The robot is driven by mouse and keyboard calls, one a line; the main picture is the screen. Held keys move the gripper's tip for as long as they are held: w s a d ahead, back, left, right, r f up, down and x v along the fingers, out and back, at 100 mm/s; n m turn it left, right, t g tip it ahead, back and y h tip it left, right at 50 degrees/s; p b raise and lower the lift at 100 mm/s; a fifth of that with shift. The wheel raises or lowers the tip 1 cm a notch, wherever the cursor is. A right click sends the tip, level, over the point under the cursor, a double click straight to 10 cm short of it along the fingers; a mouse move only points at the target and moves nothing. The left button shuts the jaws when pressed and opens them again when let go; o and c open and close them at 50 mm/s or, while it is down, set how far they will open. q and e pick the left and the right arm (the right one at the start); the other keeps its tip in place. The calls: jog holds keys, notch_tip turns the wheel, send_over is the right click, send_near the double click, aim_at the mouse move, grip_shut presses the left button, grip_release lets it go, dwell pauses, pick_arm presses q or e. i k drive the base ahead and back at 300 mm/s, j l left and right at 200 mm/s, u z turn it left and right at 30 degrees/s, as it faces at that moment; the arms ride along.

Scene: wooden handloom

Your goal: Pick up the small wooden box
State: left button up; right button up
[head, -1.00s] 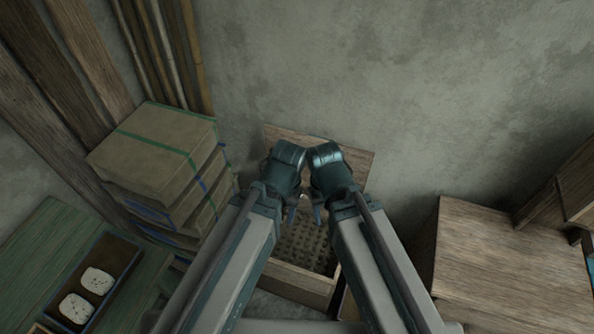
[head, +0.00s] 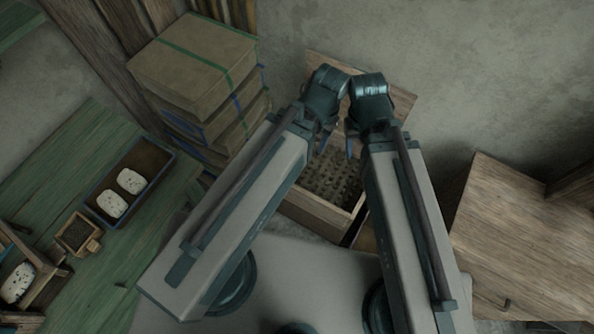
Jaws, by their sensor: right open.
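A small wooden box (head: 92,246) with a dark inside stands on the green table at the lower left of the head view. It is well apart from both grippers. My left gripper (head: 323,143) and right gripper (head: 352,147) hang side by side near the middle, over a larger open wooden chest (head: 318,217). The right gripper is open, with nothing seen in it. The left gripper's fingers are mostly hidden by its own wrist, so its opening cannot be told.
The green table (head: 60,170) also holds a dark tray (head: 150,200) with two pale speckled pieces, and a wooden frame (head: 45,270) with another. Stacked tied boxes (head: 190,62) stand between table and chest. A wooden cabinet (head: 520,235) is at right.

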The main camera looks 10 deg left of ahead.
aim_at(80, 235)
jog(key=k+l, duration=0.15)
jog(key=k, duration=0.15)
jog(key=k+l, duration=0.15)
jog(key=k+u, duration=0.15)
jog(key=u, duration=2.25)
jog(key=i+j+z, duration=0.2)
jog(key=j, duration=0.15)
jog(key=i+j+z, duration=0.2)
jog(key=j, duration=0.15)
jog(key=j+z, duration=0.2)
jog(key=j, duration=0.15)
